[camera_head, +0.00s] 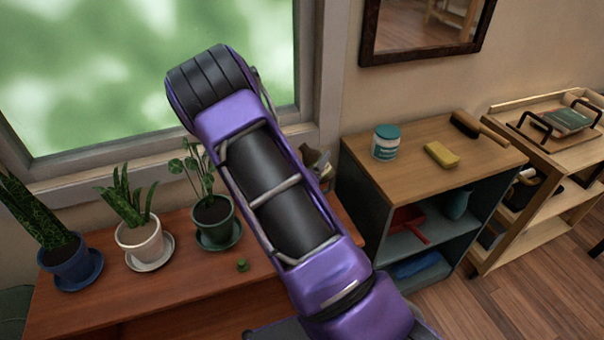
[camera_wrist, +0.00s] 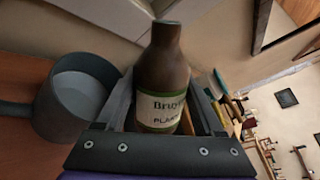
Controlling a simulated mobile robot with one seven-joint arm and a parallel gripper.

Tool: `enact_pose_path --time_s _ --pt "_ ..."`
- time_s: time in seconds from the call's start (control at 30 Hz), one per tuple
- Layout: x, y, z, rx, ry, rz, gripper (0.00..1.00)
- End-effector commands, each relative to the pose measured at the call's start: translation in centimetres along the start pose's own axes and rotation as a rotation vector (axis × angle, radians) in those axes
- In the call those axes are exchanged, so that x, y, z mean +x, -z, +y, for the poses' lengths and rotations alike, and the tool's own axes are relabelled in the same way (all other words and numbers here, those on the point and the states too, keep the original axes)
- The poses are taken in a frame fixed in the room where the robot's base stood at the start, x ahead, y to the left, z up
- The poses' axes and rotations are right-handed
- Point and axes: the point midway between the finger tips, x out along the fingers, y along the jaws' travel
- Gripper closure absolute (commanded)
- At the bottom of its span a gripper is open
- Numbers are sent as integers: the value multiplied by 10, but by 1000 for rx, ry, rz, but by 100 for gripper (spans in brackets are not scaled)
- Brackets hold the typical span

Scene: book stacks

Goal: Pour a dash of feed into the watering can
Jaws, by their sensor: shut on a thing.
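My gripper (camera_wrist: 163,98) is shut on a brown bottle (camera_wrist: 167,65) with a pale green-banded label, partly readable as "Bruy…" and "PLAN…". The bottle's neck points away from the wrist, toward the top of the wrist view. The grey watering can (camera_wrist: 82,88) is just left of the bottle in that view, apart from it, with its round open top showing and an arm-like part at its left. A small green cap (camera_head: 242,265) lies on the wooden table (camera_head: 190,285).
Potted plants stand along the table by the window: a snake plant (camera_head: 68,262), an aloe in a white pot (camera_head: 140,240) and a plant in a green pot (camera_head: 213,218). A cabinet (camera_head: 475,148) at right holds a teal-lidded jar (camera_head: 386,145) and a yellow sponge (camera_head: 441,154).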

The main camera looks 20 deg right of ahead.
Motion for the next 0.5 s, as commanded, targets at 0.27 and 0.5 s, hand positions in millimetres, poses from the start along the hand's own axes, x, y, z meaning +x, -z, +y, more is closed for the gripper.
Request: enact_pose_path --time_s 0.27,0.5 --pt "0 0 0 -15 2 3 100" --pt "0 1 0 -29 2 7 100"
